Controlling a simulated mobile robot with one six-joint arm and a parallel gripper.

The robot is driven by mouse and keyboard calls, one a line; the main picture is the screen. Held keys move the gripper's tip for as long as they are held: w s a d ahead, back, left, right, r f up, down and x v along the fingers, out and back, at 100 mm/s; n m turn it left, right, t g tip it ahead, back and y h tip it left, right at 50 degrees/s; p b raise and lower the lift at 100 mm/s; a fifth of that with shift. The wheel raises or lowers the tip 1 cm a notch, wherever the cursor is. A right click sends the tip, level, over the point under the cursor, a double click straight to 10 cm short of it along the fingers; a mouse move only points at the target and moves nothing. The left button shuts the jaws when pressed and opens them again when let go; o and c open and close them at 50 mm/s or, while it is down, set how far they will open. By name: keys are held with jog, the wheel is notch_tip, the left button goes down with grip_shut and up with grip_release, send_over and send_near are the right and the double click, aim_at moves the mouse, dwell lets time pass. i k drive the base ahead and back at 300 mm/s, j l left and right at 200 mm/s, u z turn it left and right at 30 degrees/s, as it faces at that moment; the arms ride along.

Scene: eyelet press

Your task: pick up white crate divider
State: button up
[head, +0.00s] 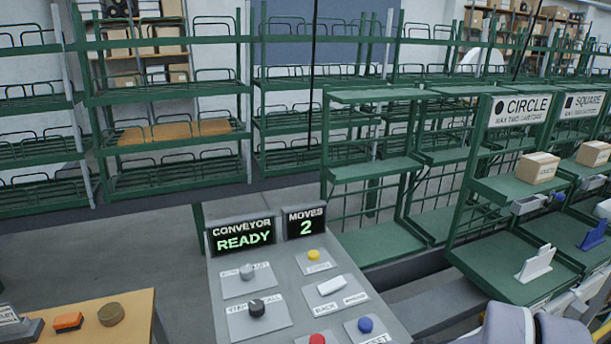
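A white upright piece (535,264), which looks like the white crate divider, stands on the lower green shelf of the CIRCLE bay at the right. It has a thin standing plate on a flat foot. A similar blue piece (594,235) stands on the lower shelf of the SQUARE bay, farther right. Parts of my arm show at the bottom right corner, below and in front of the white piece. My gripper's fingers cannot be made out, and nothing touches the white piece.
A grey console (290,300) with knobs and buttons stands in front; its displays read CONVEYOR READY and MOVES 2. Cartons (537,167) sit on the shelf above the white piece, with a grey bin (528,204) below. A wooden table (135,310) is at lower left. Green racks line the back.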

aim_at(536, 266)
jog(key=l+z, duration=0.15)
jog(key=z, duration=1.2)
jog(key=i+l+u, duration=0.4)
jog(key=i, duration=0.25)
jog(key=i+l+u, duration=0.2)
jog(key=l, duration=0.2)
jog(key=i+l+u, duration=0.4)
jog(key=i+l, duration=0.15)
jog(key=l, duration=0.25)
jog(key=i+l+u, duration=0.2)
jog(key=l, duration=0.2)
jog(key=i+l+u, duration=0.2)
jog(key=l, duration=0.25)
